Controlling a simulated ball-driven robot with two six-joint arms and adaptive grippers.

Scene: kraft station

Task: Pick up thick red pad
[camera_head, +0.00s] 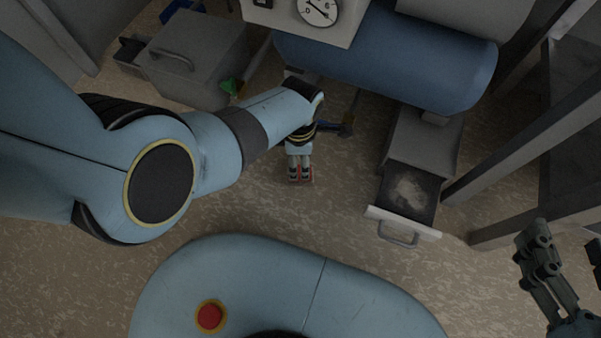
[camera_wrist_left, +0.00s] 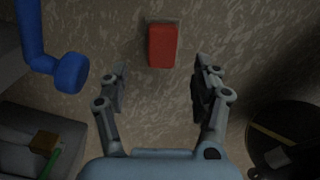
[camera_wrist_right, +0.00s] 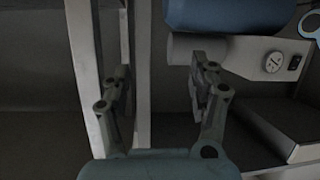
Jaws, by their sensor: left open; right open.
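The thick red pad (camera_wrist_left: 162,46) lies on the speckled floor in the left wrist view, a small red block with rounded edges. It sits beyond and between the fingertips of my left gripper (camera_wrist_left: 160,75), which is open and empty. In the head view the left gripper (camera_head: 300,176) points down over the pad, and only thin red edges of the pad (camera_head: 311,179) show around the fingers. My right gripper (camera_head: 545,262) is at the far right of the head view. In the right wrist view it (camera_wrist_right: 160,75) is open with nothing between its fingers.
A blue tank (camera_head: 390,55) and a white box with a gauge (camera_head: 318,12) stand at the back. An open drawer (camera_head: 405,195) juts out right of the pad. A grey toolbox (camera_head: 197,62) is at back left. A blue tool (camera_wrist_left: 62,68) lies near the left gripper. Grey shelving (camera_head: 530,130) stands right.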

